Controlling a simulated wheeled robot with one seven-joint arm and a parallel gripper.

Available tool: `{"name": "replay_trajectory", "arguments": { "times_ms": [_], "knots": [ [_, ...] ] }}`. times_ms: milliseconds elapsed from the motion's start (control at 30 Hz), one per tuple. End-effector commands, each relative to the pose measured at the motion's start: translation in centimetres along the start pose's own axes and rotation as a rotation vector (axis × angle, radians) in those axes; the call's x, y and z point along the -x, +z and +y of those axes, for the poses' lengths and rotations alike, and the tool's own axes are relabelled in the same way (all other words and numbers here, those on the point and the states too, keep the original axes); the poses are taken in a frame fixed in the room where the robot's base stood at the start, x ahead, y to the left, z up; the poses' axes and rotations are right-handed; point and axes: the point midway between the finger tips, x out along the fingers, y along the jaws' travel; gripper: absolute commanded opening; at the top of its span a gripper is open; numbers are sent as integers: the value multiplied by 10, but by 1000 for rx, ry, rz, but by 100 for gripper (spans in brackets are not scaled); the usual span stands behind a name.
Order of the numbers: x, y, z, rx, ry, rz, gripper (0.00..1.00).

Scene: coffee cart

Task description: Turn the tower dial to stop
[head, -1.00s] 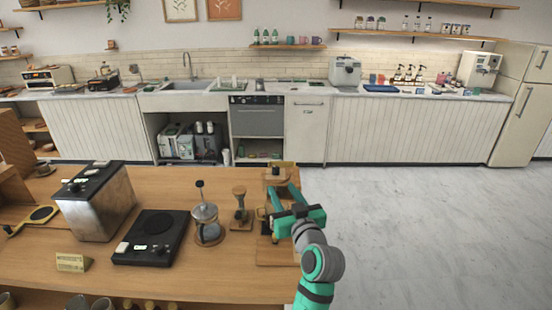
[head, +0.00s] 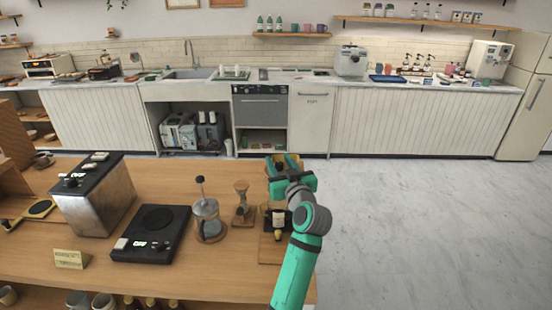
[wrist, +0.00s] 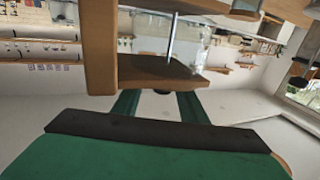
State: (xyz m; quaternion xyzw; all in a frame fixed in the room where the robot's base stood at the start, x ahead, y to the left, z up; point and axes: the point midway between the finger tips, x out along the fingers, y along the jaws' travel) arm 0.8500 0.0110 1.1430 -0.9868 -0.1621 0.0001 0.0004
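The wooden tower stands at the right end of the cart, with its base (head: 272,252) in front and a dark vessel low on it. My arm and gripper hide much of it. My gripper (head: 283,160) is at the tower's upper part, fingers pointing away from me. In the wrist view, the two green fingers (wrist: 160,97) are apart, just below a wooden shelf (wrist: 160,72) of the tower with a metal rod above it.
A glass press (head: 208,222) and a wooden dripper stand (head: 242,205) are close to the left of the tower. A black scale-like unit (head: 150,235) and a metal box (head: 98,200) stand farther left. The floor to the right is clear.

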Motion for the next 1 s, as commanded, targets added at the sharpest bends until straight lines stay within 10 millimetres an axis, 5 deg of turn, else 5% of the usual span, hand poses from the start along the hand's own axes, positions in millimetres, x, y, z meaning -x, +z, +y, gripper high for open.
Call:
{"name": "replay_trajectory", "arguments": {
  "times_ms": [233,567,733,1000],
  "knots": [
    [-26,0,-4,0,-6,0,39],
    [-28,0,-2,1,-3,0,39],
    [-28,0,-2,1,-4,0,3],
    [-28,0,-2,1,-14,0,0]
  ]
}}
